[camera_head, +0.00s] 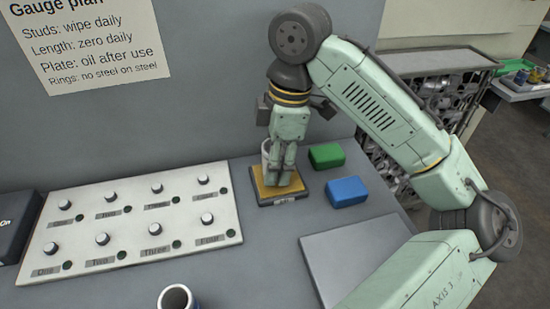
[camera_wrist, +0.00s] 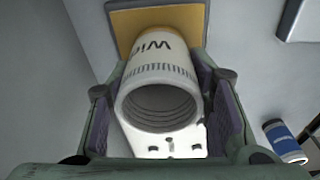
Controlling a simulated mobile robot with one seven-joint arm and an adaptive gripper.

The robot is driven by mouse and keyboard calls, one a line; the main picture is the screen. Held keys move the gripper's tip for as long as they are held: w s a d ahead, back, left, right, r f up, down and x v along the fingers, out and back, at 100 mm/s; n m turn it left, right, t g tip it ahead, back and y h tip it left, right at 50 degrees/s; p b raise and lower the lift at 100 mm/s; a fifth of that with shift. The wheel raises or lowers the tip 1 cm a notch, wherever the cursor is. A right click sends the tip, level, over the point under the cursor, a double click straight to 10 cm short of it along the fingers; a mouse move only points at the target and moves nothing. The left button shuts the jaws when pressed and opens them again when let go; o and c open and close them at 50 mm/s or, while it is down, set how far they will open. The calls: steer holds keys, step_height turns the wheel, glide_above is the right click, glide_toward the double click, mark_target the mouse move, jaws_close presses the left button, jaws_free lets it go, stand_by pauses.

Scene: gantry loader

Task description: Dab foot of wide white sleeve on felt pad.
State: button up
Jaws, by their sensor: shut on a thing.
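My gripper (camera_head: 281,178) points down over the felt pad (camera_head: 262,197) and is shut on the wide white sleeve. The sleeve (camera_head: 266,149) shows only as a pale strip beside the fingers in the head view. In the wrist view, the white sleeve (camera_wrist: 158,88) lies between the two jaws, its ribbed, open, threaded end towards the camera and dark lettering "Wi…" on its side. Its far end is over the yellow pad (camera_wrist: 127,32). I cannot tell whether the foot touches the felt.
Green (camera_head: 326,155) and blue (camera_head: 347,191) blocks lie right of the pad. A white plate (camera_head: 75,215) with several studs stands left. Another open sleeve (camera_head: 176,297) stands in front; a blue-and-white sleeve (camera_wrist: 284,141) shows in the wrist view. A grey plate (camera_head: 350,255) lies front right.

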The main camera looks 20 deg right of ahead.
step_height(320, 180, up, 7)
steer(key=p, duration=0.6)
steer(key=shift+s+f, duration=0.1)
stand_by(0.8)
